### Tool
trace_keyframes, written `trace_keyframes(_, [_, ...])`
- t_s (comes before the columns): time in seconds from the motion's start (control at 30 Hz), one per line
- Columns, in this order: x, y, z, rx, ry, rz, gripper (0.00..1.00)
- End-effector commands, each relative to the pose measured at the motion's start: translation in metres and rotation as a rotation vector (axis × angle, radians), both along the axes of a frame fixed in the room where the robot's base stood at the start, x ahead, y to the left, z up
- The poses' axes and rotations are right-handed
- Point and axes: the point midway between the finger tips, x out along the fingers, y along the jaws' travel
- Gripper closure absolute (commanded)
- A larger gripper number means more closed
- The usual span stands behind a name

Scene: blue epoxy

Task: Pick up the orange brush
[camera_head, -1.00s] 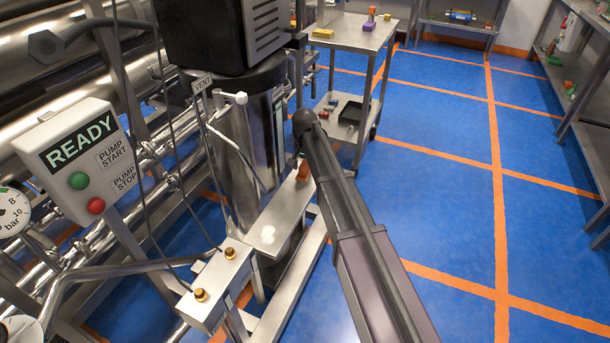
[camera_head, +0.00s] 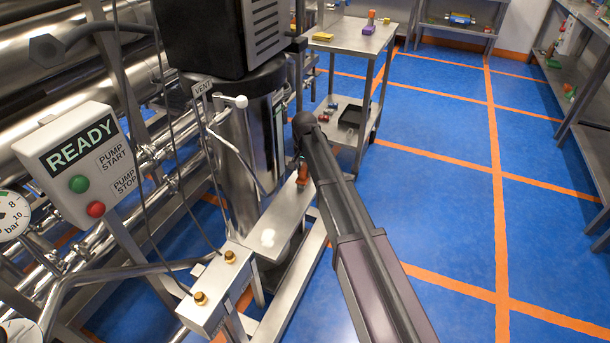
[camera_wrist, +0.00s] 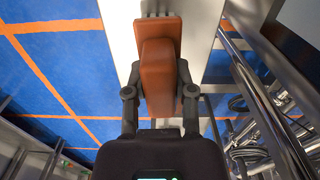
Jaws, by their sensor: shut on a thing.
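The orange brush (camera_wrist: 160,75) is a block with a wider base at its far end, in the middle of the wrist view. In the head view the brush (camera_head: 303,174) shows small at the far end of a narrow steel ledge, partly hidden by my arm. My gripper (camera_wrist: 160,92) has one finger on each side of the brush and is shut on it. The brush is over or on the pale ledge (camera_wrist: 205,30); I cannot tell whether it touches it. My gripper is mostly hidden behind my arm in the head view.
The steel ledge (camera_head: 272,232) runs beside a pump cylinder (camera_head: 232,140) and pipes. A READY control box (camera_head: 85,160) stands left. A steel trolley (camera_head: 345,45) with small items stands behind. The blue floor (camera_head: 440,210) on the right is clear.

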Motion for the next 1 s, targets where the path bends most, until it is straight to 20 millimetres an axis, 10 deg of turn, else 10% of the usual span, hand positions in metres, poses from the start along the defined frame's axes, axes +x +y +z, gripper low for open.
trace_keyframes(0.83, [0.0, 0.001, 0.042, 0.0, 0.0, 0.001, 1.0])
trace_keyframes(1.0, [-0.047, -0.005, 0.04, 0.0, 0.0, 0.001, 1.0])
